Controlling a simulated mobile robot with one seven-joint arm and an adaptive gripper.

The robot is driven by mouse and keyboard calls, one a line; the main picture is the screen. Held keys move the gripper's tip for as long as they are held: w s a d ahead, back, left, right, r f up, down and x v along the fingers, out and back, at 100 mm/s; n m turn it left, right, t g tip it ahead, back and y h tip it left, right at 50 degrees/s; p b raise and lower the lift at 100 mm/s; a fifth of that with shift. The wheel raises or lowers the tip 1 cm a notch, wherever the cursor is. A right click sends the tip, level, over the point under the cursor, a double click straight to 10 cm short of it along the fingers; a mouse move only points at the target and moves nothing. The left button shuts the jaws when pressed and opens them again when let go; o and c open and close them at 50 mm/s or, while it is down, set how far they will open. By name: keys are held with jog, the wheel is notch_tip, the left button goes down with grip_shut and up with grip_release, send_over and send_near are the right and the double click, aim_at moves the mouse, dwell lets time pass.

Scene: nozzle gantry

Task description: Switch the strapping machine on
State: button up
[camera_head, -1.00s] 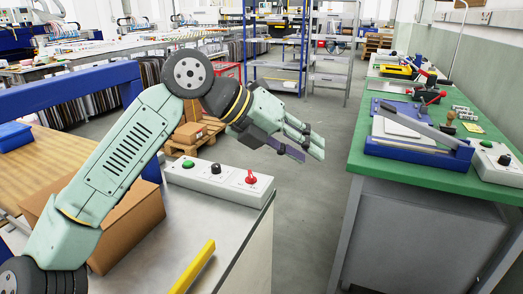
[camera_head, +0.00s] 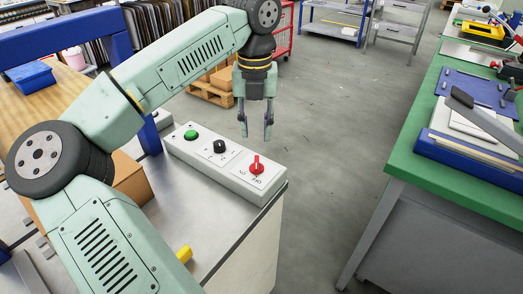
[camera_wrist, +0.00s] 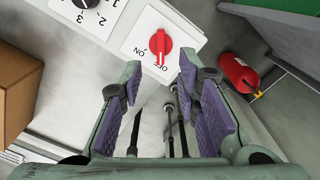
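The strapping machine's control box (camera_head: 181,150) is a long pale box on the metal top of the machine. It carries a green button (camera_head: 191,134), a black numbered dial (camera_head: 219,146) and a red rotary switch (camera_head: 257,164) with ON and OFF marks. In the wrist view the red switch (camera_wrist: 160,44) sits beyond the fingertips, its narrow end towards the OFF mark, and the black dial (camera_wrist: 85,4) is partly cut off. My gripper (camera_head: 255,126) points down behind the box near the switch. In the wrist view my gripper (camera_wrist: 157,78) is open and empty, apart from the switch.
A cardboard box (camera_head: 131,179) stands left of the control box. A yellow part (camera_head: 184,254) lies on the metal top. A green-topped bench (camera_head: 425,190) with tools stands at the right. A red extinguisher (camera_wrist: 238,72) shows below in the wrist view.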

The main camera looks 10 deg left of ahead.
aim_at(257, 160)
notch_tip(257, 160, down, 9)
jog(key=shift+f+p, duration=0.2)
jog(key=shift+p, duration=0.9)
grip_shut()
